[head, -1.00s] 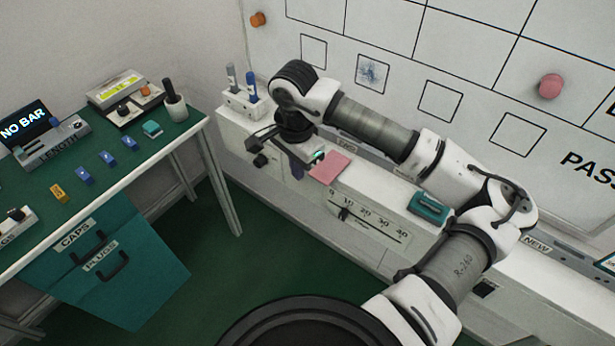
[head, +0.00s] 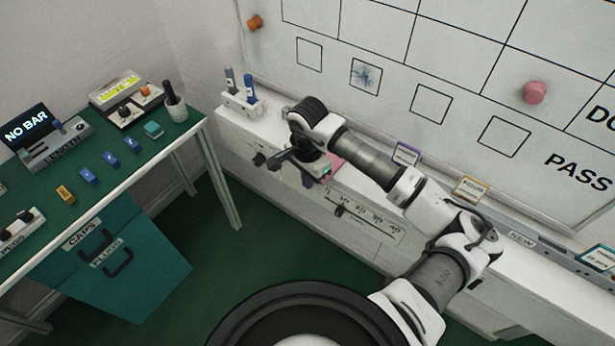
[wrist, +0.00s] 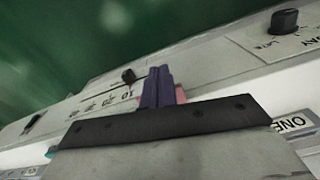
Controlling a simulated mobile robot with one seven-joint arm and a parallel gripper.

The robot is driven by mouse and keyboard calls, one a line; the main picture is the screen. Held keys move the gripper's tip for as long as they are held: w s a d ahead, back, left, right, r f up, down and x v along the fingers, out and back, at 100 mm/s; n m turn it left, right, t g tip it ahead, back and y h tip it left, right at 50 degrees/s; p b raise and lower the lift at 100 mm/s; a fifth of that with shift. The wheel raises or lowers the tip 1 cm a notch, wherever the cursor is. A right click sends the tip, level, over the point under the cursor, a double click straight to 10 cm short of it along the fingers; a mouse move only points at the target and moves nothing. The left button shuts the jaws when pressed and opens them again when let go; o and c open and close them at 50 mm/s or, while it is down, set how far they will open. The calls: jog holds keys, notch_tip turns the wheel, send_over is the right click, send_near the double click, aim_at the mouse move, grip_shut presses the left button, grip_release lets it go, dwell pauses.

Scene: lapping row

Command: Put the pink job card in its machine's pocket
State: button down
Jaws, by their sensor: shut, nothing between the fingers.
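The pink job card (head: 337,160) lies on the white ledge below the board, mostly hidden behind my gripper in the head view. My gripper (head: 307,180) is at the card, pointing down, with its fingers shut and empty. In the wrist view the dark purple fingers (wrist: 158,84) are together, and slivers of the pink card (wrist: 181,94) show on both sides behind them. I cannot tell whether the fingers touch the card. No pocket marked for the pink card can be made out.
A purple-edged card (head: 406,154) and an orange-edged card (head: 470,188) stand along the board's foot. A pen holder (head: 243,104) is left of my gripper on the ledge. A green bench (head: 120,180) with blocks stands at left. Green floor lies clear between.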

jog(key=w+d+b, duration=0.1)
jog(key=b, duration=0.2)
jog(key=shift+w+d+f, duration=0.1)
jog(key=shift+w, duration=0.05)
dwell(0.3)
